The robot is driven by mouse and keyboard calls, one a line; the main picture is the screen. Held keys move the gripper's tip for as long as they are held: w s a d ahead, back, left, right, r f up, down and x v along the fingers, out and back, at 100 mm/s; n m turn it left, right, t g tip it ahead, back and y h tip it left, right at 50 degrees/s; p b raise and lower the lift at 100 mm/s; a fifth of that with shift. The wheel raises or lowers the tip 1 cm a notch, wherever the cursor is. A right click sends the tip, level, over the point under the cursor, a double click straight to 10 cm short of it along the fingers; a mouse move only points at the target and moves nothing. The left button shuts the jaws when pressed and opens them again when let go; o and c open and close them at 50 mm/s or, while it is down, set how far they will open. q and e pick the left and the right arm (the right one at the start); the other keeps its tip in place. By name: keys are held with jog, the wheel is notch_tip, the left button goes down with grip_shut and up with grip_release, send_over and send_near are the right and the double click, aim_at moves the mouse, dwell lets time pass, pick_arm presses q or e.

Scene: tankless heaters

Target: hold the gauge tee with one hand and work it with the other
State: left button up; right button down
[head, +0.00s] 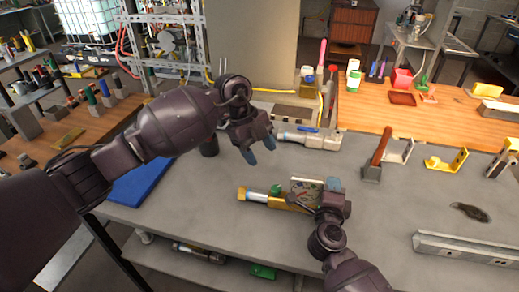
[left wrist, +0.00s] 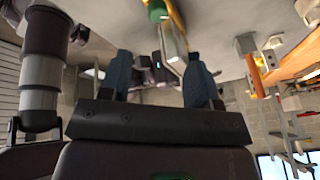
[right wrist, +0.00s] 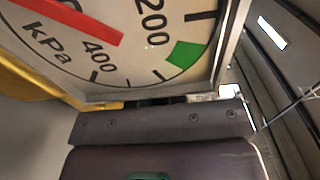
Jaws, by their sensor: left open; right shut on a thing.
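The gauge tee (head: 282,201) is on or just above the grey bench in the head view. It has a yellow body, a green part on top, a silver pipe end at the left and a square gauge. My right gripper (head: 333,187) is shut on it at its right end; the fingers are mostly hidden. In the right wrist view the gauge face (right wrist: 145,45) fills the top, with a red needle, a green band and "kPa". My left gripper (head: 260,149) is open and empty, above and left of the tee. Its blue fingertips (left wrist: 160,80) show apart in the left wrist view.
A silver fitting with a blue lever (head: 310,138) lies behind my left gripper. A red-handled tool (head: 379,150), a yellow bracket (head: 446,160) and a metal channel (head: 466,248) are on the right. A blue mat (head: 145,180) lies left.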

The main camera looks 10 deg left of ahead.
aim_at(274, 187)
pick_arm(q)
jog(key=shift+m, duration=0.4)
jog(key=d+f+n, duration=0.1)
jog(key=f+n, duration=0.1)
jog(key=f, duration=0.1)
jog(key=s+d+f+n, duration=0.1)
jog(key=f+n, duration=0.1)
jog(key=f, duration=0.2)
jog(key=d+f+n, duration=0.2)
jog(key=f+n, duration=0.1)
jog(key=f, duration=0.1)
jog(key=shift+s+f, duration=0.1)
jog(key=shift+s, duration=0.05)
dwell(0.8)
jog(key=c, duration=0.9)
